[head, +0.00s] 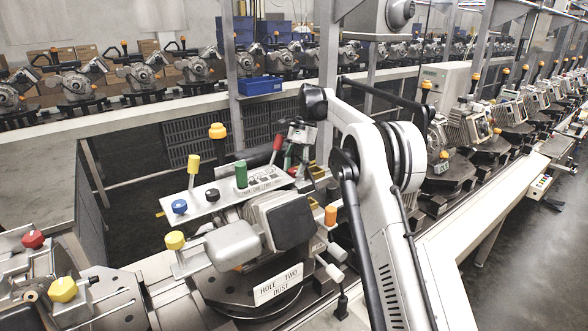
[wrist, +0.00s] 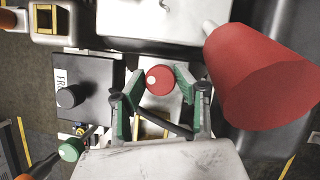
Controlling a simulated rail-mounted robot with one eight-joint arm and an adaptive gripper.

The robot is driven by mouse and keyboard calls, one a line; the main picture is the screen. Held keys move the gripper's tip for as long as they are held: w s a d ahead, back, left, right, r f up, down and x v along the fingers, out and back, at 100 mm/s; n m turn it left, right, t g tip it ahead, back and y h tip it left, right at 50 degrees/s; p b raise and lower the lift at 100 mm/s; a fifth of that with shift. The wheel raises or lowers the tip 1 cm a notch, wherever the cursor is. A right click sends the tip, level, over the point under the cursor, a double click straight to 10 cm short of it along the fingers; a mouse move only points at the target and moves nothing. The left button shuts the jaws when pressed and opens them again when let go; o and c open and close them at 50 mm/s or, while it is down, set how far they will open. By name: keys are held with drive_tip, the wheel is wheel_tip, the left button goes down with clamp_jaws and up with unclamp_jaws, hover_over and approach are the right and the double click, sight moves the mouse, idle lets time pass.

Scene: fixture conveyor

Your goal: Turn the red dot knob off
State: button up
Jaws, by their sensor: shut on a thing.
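The red knob with a white dot (wrist: 160,80) sits between the green-padded fingertips of my gripper (wrist: 159,76) in the wrist view. My gripper is shut on this knob, one finger on each side. In the head view, my gripper (head: 297,148) reaches down at the far right end of the white control plate (head: 222,196), beside a red lever handle (head: 277,148). I cannot make out the red dot knob in the head view, where my gripper and the parts around it hide it.
A large red cone-shaped handle (wrist: 268,80) stands close right of my gripper in the wrist view. A black box with a black knob (wrist: 71,96) is at left. The plate also bears a green cylinder (head: 241,174), a blue knob (head: 179,206) and a black knob (head: 212,195).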

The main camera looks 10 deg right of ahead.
drive_tip(key=o, duration=1.1)
drive_tip(key=shift+v, duration=3.75)
drive_tip(key=shift+d, duration=0.15)
